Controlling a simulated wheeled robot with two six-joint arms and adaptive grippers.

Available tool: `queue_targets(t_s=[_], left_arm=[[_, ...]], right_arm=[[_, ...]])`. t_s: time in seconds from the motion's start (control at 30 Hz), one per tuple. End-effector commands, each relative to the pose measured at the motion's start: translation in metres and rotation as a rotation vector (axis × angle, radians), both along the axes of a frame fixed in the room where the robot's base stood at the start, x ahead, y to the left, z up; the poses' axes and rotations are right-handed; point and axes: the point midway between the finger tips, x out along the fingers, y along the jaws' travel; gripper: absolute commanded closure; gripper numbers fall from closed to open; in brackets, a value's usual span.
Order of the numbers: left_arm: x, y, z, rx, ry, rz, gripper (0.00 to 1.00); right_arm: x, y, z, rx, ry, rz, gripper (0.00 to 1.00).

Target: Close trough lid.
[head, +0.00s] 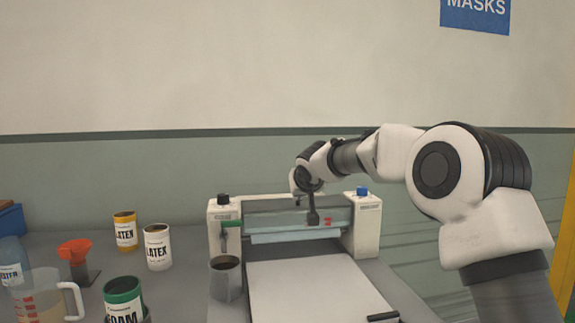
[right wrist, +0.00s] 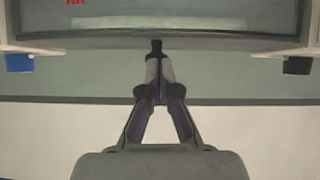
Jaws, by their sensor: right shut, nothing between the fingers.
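The coating machine's trough (head: 270,222) spans between two white side posts behind a pale flat bed. A greyish panel with a red mark, which looks like its lid, shows along it; I cannot tell whether the lid is open or shut. My right gripper (head: 313,219) is shut and empty, its fingers pointing down in front of this panel. In the right wrist view, the shut fingertips (right wrist: 156,46) are at the edge of the trough panel (right wrist: 160,20); I cannot tell whether they touch. My left gripper is not in view.
The left post has a black knob (head: 223,199), the right post a blue knob (head: 362,191). A grey cup (head: 226,280) stands at the machine's left. Latex cans (head: 158,250), a green foam can (head: 123,300), a measuring jug (head: 40,297) and an orange funnel (head: 74,251) crowd the left table.

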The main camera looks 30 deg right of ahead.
Motion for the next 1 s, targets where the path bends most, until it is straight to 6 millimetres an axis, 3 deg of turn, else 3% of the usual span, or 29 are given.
queue_targets(t_s=[0.33, 0.6, 0.63, 0.7, 1.0], left_arm=[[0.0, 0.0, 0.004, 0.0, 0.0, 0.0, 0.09], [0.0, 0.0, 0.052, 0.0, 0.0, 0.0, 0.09], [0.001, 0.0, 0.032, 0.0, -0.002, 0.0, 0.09], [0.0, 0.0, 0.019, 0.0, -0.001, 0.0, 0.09], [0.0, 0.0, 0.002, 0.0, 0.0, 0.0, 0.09]], right_arm=[[0.0, 0.0, 0.003, 0.0, 0.002, 0.0, 1.0], [0.004, 0.006, 0.055, 0.0, -0.001, 0.009, 1.0], [-0.005, 0.009, 0.042, 0.0, -0.002, 0.01, 1.0], [-0.024, 0.015, 0.041, -0.001, -0.002, 0.011, 1.0], [-0.082, 0.034, 0.057, -0.001, -0.001, 0.01, 1.0]])
